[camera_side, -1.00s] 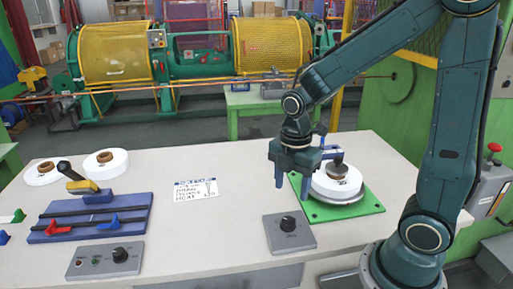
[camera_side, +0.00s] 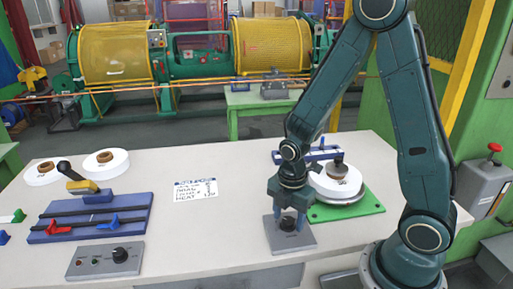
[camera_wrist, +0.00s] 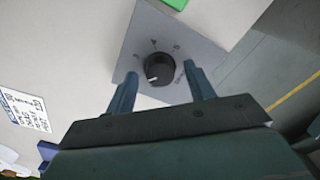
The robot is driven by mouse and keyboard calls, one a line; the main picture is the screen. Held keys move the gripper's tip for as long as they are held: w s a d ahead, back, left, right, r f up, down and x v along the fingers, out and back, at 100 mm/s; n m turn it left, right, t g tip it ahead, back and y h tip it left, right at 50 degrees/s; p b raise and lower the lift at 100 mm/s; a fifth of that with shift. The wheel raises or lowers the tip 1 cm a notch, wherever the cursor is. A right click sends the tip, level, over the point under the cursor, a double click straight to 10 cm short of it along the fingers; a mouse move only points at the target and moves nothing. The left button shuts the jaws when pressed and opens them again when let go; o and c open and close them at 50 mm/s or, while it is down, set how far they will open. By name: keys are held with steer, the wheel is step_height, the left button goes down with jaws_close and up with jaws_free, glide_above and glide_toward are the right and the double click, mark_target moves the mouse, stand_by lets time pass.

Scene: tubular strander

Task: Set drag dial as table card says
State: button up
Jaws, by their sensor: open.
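The drag dial (camera_wrist: 158,68) is a black knob with a white pointer mark, on a flat grey box (camera_wrist: 190,52). In the wrist view the pointer aims toward the lower left of the picture. In the side view the box (camera_side: 306,240) sits at the table's front. My gripper (camera_side: 288,222) points down over it, jaws open, one finger to each side of the knob; I cannot tell whether they touch it. The white table card (camera_side: 195,190) has handwritten lines, one looking like "HEAT"; its values are unclear.
A second grey box (camera_side: 103,262) with a black knob and small buttons stands front left. Behind it is a blue slotted fixture (camera_side: 90,226) with levers. A white spool (camera_side: 335,184) on a green plate (camera_side: 345,212) stands close behind my gripper.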

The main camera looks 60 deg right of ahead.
steer(key=shift+f, duration=0.3)
steer(key=c, duration=1)
